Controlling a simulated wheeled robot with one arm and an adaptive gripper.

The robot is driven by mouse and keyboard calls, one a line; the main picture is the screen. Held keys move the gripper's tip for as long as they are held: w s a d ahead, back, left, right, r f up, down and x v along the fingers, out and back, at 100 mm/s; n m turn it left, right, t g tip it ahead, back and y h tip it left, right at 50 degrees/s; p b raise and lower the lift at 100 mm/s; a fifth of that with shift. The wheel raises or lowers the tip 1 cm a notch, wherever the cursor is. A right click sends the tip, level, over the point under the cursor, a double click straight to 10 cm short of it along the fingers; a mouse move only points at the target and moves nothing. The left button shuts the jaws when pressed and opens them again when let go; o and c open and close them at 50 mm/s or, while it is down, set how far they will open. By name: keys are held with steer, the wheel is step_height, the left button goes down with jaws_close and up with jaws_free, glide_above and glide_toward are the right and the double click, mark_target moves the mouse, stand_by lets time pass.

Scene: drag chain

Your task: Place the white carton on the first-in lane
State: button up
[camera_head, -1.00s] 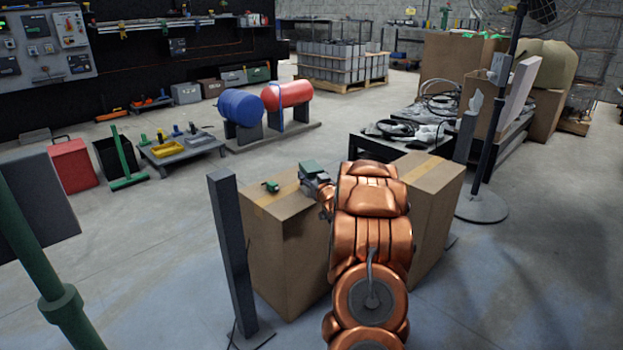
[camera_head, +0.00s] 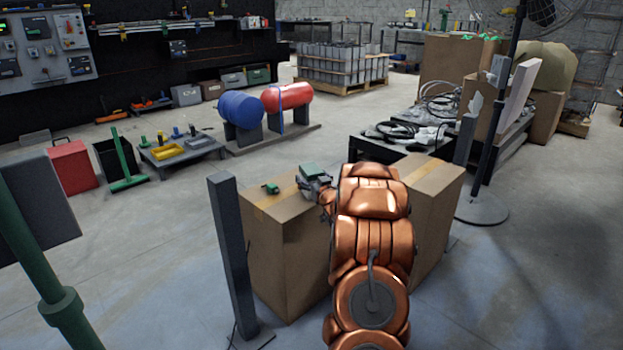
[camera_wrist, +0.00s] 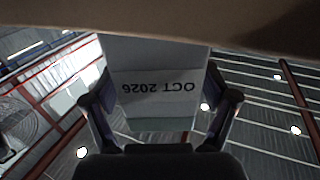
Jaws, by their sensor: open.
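In the wrist view, a pale grey-white, box-like thing (camera_wrist: 155,55) marked "OCT 2026", upside down in the picture, stands between the fingers of my gripper (camera_wrist: 158,92). It looks like the white carton, but only one face shows clearly. The dark fingers are open, one on each side of it; I cannot tell whether they touch it. In the head view my gripper (camera_head: 314,185) is low over the top of a brown cardboard box (camera_head: 290,255), left of my copper arm. No white carton can be made out there. I cannot identify the first-in lane in either view.
A small green thing (camera_head: 270,188) lies on the brown box, left of my gripper. A grey post (camera_head: 232,260) stands in front of the box's left side. A black table (camera_head: 375,148) with cables is behind. Open floor (camera_head: 150,240) lies to the left.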

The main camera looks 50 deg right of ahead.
steer(key=p+v, duration=0.3)
steer(key=v, duration=0.8)
steer(key=shift+s, duration=0.3)
steer(key=shift+a, duration=0.1)
